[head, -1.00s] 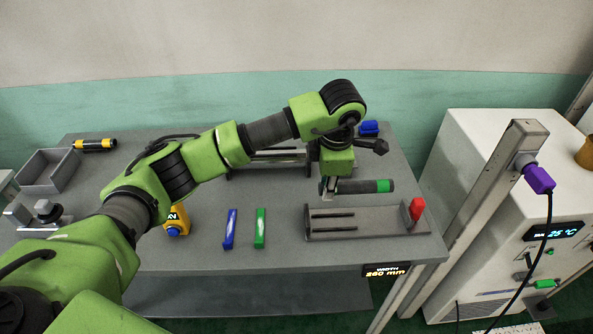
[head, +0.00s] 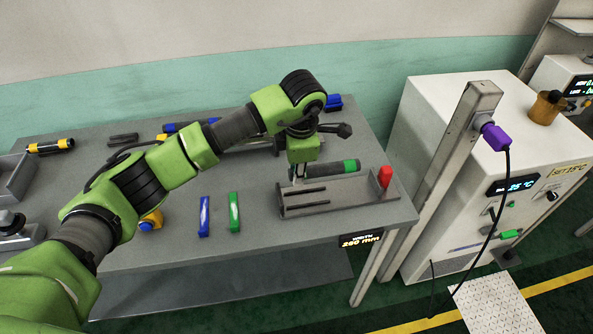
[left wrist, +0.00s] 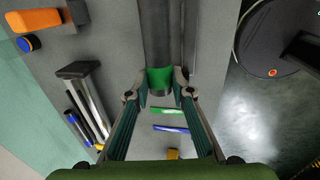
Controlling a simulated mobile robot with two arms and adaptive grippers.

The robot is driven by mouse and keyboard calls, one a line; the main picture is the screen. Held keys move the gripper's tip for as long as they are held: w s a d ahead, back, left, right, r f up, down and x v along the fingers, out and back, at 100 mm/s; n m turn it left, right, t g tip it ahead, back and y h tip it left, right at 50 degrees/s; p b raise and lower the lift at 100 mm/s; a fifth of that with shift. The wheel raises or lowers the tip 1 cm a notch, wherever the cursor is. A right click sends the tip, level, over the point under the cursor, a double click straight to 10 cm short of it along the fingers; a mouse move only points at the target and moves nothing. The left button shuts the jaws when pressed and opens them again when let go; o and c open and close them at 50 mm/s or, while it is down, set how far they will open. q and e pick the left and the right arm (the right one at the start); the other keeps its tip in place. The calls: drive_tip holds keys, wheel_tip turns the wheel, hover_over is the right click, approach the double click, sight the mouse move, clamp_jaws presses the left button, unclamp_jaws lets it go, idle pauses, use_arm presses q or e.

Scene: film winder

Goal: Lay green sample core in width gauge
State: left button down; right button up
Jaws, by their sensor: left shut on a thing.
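The green sample core (head: 330,169) is a dark grey cylinder with a green band near its right end in the head view. My left gripper (head: 298,173) is shut on its left end. In the left wrist view the fingers of the left gripper (left wrist: 160,84) close around a green band of the core (left wrist: 158,38), whose grey body runs up the picture. The width gauge (head: 340,203) is a grey tray with two dark rods and a red block at its right end. The core appears just behind the gauge, lengthwise along it. My right gripper is not in view.
A blue piece (head: 204,217) and a green piece (head: 235,212) lie left of the gauge. A display (head: 361,239) reading about 260 mm hangs at the table's front edge. A metal post (head: 432,180) and a white machine (head: 440,115) stand to the right.

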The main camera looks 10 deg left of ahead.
use_arm(q)
drive_tip(key=shift+s+b+x, duration=0.15)
drive_tip(key=shift+b+x, duration=0.5)
drive_tip(key=shift+x, duration=0.15)
drive_tip(key=shift+s+b+x, duration=0.15)
drive_tip(key=shift+b+x, duration=0.45)
drive_tip(key=shift+x, duration=0.2)
drive_tip(key=shift+s+d+b+x, duration=0.1)
drive_tip(key=shift+s+b+x, duration=0.05)
drive_tip(key=shift+b+x, duration=0.6)
drive_tip(key=shift+s+d+b+x, duration=0.1)
drive_tip(key=shift+s+b+x, duration=0.05)
drive_tip(key=shift+b+x, duration=0.55)
drive_tip(key=shift+s+d+b+x, duration=0.15)
drive_tip(key=shift+b+x, duration=0.35)
drive_tip(key=shift+x, duration=0.4)
drive_tip(key=shift+a+f, duration=0.1)
drive_tip(key=shift+f, duration=0.2)
drive_tip(key=c, duration=1.7)
unclamp_jaws()
drive_tip(key=shift+c, duration=1.4)
drive_tip(key=shift+r, duration=0.1)
drive_tip(key=shift+w+r, duration=0.1)
